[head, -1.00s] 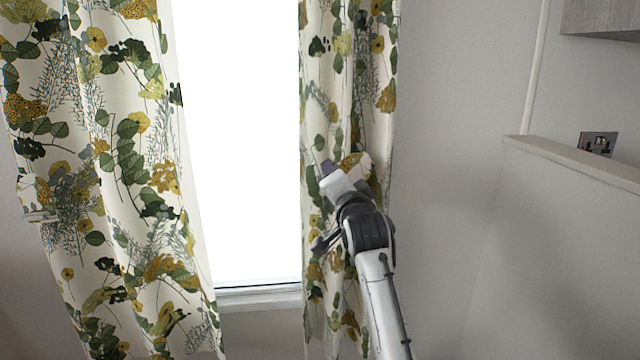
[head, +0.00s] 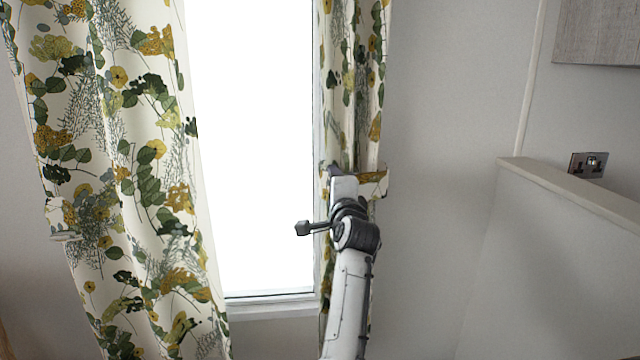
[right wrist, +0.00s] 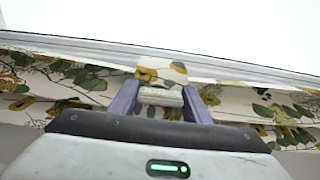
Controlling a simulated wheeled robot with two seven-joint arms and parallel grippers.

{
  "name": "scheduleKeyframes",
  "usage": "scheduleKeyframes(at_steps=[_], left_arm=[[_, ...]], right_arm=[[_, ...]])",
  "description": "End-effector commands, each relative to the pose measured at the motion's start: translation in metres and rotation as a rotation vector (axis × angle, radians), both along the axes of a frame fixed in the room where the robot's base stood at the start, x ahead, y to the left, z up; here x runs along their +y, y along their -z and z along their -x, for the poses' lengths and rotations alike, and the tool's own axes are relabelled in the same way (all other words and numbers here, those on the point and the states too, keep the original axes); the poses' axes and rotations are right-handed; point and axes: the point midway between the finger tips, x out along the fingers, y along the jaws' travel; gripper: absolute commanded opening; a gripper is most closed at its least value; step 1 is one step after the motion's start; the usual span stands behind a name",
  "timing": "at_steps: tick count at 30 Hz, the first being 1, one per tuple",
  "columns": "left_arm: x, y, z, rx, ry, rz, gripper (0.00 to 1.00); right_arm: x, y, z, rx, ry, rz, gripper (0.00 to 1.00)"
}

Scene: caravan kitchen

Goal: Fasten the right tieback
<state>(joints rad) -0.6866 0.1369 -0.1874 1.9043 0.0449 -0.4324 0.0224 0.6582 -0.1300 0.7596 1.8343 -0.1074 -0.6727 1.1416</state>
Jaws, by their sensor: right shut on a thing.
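The right curtain (head: 352,100), cream with green and mustard leaves, hangs at the window's right side and is drawn in narrow at my right gripper (head: 340,174). The right tieback (head: 373,183), a band in the same print, crosses the curtain at that height and sticks out at its right edge. In the right wrist view, my two purple fingers (right wrist: 160,100) are shut on the patterned tieback end (right wrist: 160,72), with a small pale block between them. Whether the tieback is fastened at its far side cannot be told. My left gripper is out of view.
The left curtain (head: 120,180) hangs wide and loose, with its own tieback (head: 60,218) at its left edge. A bright window (head: 255,150) lies between. To the right are bare wall, a partition ledge (head: 570,190), a socket (head: 588,164) and a cabinet (head: 600,32).

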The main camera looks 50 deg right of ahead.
Motion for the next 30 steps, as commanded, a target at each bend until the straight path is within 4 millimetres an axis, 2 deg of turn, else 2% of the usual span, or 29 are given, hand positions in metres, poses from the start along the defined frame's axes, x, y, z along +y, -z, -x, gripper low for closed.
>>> scheduleKeyframes(at_steps=[13,14,16,25,30], left_arm=[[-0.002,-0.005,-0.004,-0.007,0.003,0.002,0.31],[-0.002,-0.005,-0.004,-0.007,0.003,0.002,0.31],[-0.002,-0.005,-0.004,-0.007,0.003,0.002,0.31],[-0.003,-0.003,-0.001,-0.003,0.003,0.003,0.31],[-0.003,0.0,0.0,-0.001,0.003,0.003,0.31]], right_arm=[[-0.003,0.0,0.003,-0.009,0.006,-0.011,0.03],[-0.003,0.0,0.003,-0.009,0.007,-0.011,0.48],[-0.003,0.0,0.003,-0.008,0.006,-0.01,0.59],[-0.001,-0.001,0.003,-0.007,0.004,-0.007,0.59],[0.009,0.001,0.014,-0.007,0.004,-0.009,0.59]])
